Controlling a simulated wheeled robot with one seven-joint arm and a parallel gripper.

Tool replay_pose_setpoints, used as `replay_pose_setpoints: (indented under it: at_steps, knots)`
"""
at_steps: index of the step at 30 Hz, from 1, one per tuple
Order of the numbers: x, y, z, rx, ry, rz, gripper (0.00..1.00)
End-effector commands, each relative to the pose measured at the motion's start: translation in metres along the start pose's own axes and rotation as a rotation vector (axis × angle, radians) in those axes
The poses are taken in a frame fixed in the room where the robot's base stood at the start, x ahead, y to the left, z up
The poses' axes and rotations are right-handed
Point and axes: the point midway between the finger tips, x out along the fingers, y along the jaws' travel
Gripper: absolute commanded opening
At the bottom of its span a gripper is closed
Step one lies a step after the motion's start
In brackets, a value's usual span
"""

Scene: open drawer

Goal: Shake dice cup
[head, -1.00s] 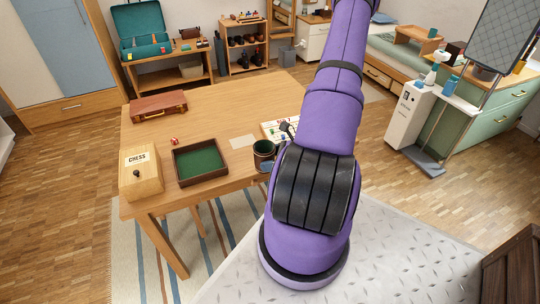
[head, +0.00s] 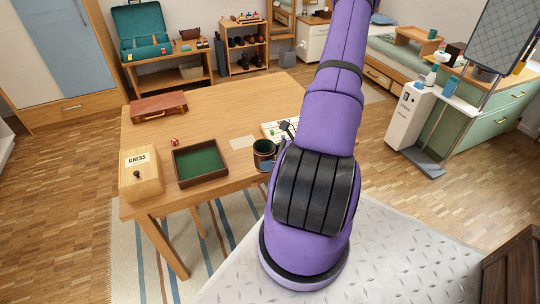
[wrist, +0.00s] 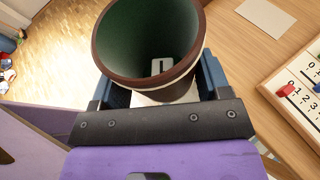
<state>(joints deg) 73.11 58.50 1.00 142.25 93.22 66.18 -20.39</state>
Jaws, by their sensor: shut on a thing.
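The dice cup (head: 263,158) is dark outside with a green lining, and stands out at the table's front right edge in the head view. In the wrist view the cup (wrist: 103,62) fills the top middle, its brown rim and green inside facing the camera. My gripper (wrist: 161,82) has its blue-grey fingers on either side of the cup and is shut on it. A small pale shape with a dark mark shows low inside the cup; I cannot tell what it is. A red die (head: 174,141) lies on the table. My arm hides part of the gripper in the head view.
A dark tray with green felt (head: 177,168) stands left of the cup on the wooden table (head: 220,110). A chess box (head: 140,182), a brown case (head: 158,106), a pale card (head: 242,143) and a number board (head: 272,129) are also there. The table's middle is clear.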

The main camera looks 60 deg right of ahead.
Motion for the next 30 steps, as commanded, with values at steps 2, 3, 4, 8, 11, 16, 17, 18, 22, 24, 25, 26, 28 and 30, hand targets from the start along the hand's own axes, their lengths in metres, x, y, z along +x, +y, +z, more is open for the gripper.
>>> replay_pose_setpoints:
  at_steps: [2, 3, 4, 8, 11, 16, 17, 18, 22, 24, 25, 26, 28, 30]
  knots:
    - [-0.009, -0.001, 0.021, -0.01, 0.001, -0.003, 0.46]
    - [-0.009, 0.0, 0.022, -0.007, 0.001, -0.003, 0.46]
    - [-0.007, 0.0, 0.017, -0.003, 0.0, -0.002, 0.46]
    - [0.002, 0.0, -0.005, -0.001, -0.001, 0.0, 0.46]
    - [-0.007, -0.001, 0.017, -0.01, 0.001, -0.003, 0.46]
    - [0.001, 0.0, -0.002, 0.003, -0.001, 0.0, 0.46]
    - [0.002, 0.0, -0.005, 0.001, -0.001, 0.0, 0.46]
    - [0.002, 0.0, -0.004, -0.002, -0.001, -0.001, 0.46]
    - [0.001, -0.001, -0.003, -0.004, 0.0, -0.001, 0.46]
    - [0.001, -0.001, -0.003, -0.004, 0.0, -0.001, 0.46]
    - [0.001, -0.001, -0.003, -0.004, 0.0, -0.001, 0.46]
    - [0.001, -0.001, -0.003, -0.004, 0.0, -0.001, 0.46]
    - [0.001, -0.001, -0.003, -0.004, 0.0, -0.001, 0.46]
    - [0.001, -0.001, -0.003, -0.004, 0.0, -0.001, 0.46]
